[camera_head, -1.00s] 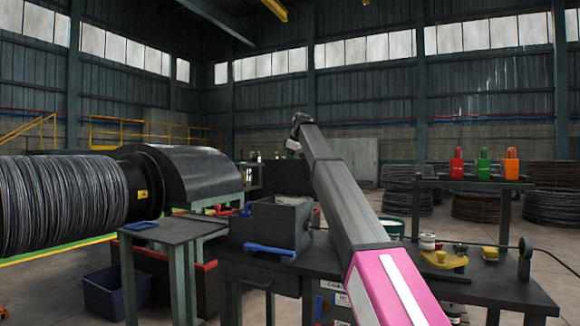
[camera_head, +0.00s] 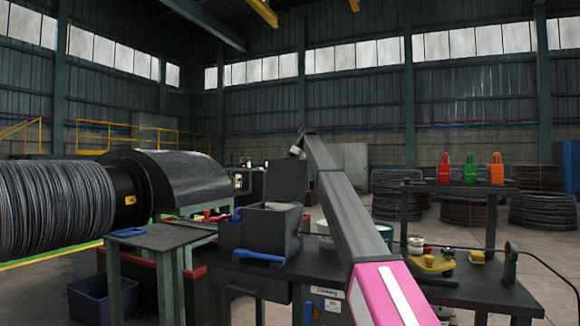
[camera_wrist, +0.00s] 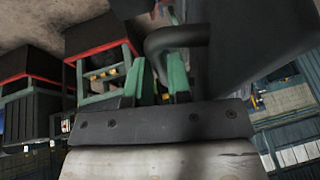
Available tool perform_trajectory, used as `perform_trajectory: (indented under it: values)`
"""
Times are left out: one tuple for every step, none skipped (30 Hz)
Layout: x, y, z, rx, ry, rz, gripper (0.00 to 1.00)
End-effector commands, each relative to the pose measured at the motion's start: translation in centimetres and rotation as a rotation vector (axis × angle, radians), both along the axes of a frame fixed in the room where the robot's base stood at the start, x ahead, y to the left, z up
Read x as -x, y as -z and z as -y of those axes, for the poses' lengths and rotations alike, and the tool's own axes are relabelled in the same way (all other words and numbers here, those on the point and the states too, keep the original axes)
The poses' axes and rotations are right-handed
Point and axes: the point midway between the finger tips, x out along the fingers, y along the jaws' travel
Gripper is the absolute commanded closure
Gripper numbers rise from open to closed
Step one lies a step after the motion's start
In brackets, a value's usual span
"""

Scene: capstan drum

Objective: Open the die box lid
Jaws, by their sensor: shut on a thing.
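The dark grey die box (camera_head: 270,228) stands on the bench in the head view, left of my arm. Its lid (camera_head: 284,181) stands up steeply from the back of the box. In the wrist view a large dark panel, apparently the lid (camera_wrist: 245,35), fills the upper right. A bent black handle (camera_wrist: 172,38) crosses the upper middle. My gripper (camera_wrist: 162,78) shows as two green fingers in the wrist view, shut at the handle. The exact contact is hard to see. In the head view my gripper is hidden.
A blue-handled tool (camera_head: 258,257) lies before the box. A side table (camera_head: 165,238) with a blue item stands left, near the wire drum (camera_head: 55,210). Yellow parts (camera_head: 433,264) lie on the right of the bench. Red, green and orange items (camera_head: 470,170) stand on a shelf.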

Motion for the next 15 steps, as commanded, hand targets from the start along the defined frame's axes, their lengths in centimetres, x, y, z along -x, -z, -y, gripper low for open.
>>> perform_trajectory:
  values:
    - [-0.51, 1.41, 0.54, 0.007, 0.009, -0.007, 1.00]
    - [-0.57, 1.49, 0.58, 0.005, 0.008, -0.015, 1.00]
    - [-0.64, 1.60, 0.63, 0.003, 0.008, -0.024, 1.00]
    - [-0.70, 1.66, 0.66, 0.001, 0.008, -0.029, 1.00]
    - [-0.75, 1.70, 0.69, -0.001, 0.008, -0.033, 1.00]
    - [-0.79, 1.75, 0.71, -0.003, 0.007, -0.038, 1.00]
    - [-0.82, 1.79, 0.73, -0.005, 0.007, -0.040, 1.00]
    - [-0.85, 1.80, 0.74, -0.005, 0.007, -0.042, 1.00]
    - [-0.88, 1.82, 0.76, -0.006, 0.006, -0.044, 1.00]
    - [-0.90, 1.83, 0.78, -0.007, 0.007, -0.046, 1.00]
    - [-0.91, 1.83, 0.78, -0.007, 0.007, -0.046, 1.00]
    - [-0.91, 1.83, 0.78, -0.007, 0.007, -0.047, 1.00]
    - [-0.92, 1.84, 0.80, -0.007, 0.007, -0.047, 1.00]
    - [-0.93, 1.83, 0.80, -0.007, 0.007, -0.047, 1.00]
    - [-0.94, 1.83, 0.81, -0.007, 0.007, -0.047, 1.00]
